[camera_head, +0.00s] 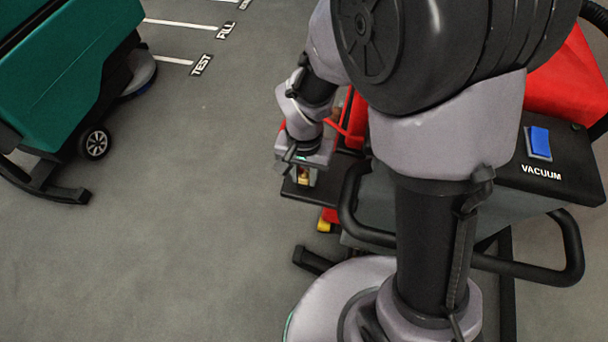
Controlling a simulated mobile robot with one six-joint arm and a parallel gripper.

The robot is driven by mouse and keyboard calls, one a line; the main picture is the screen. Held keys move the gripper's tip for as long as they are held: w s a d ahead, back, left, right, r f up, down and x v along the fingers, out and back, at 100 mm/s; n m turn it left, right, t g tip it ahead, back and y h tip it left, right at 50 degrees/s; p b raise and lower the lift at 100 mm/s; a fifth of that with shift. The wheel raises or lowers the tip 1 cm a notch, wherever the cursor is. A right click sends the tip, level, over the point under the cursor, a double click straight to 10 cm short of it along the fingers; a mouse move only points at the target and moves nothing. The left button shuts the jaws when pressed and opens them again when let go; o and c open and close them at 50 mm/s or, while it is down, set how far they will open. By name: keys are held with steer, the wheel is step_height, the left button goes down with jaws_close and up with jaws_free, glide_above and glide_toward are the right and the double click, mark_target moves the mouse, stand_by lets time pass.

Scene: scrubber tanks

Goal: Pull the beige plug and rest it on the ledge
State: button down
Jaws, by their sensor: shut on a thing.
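My gripper (303,174) points down at the left end of the red and black machine. It is shut on a small pale yellowish thing, which I take as the beige plug (303,179). Only a sliver of the plug shows between the fingers. A black ledge (292,193) juts out at the machine's left end, right under the gripper. I cannot tell whether the plug touches the ledge or sits in a hole, as the gripper and my arm hide much of that spot.
The machine has a black top with a blue VACUUM switch (539,142), black handle bars (574,252) and a red cover (570,80). A red strap or hose (350,130) lies close beside my wrist. A green machine (75,65) stands at upper left. The grey floor between is clear.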

mark_target(304, 175)
stand_by(0.5)
steer(key=c, duration=0.6)
jaws_free()
step_height(304, 175, up, 18)
steer(key=p, duration=0.8)
steer(key=shift+f, duration=0.25)
steer(key=shift+s, duration=0.1)
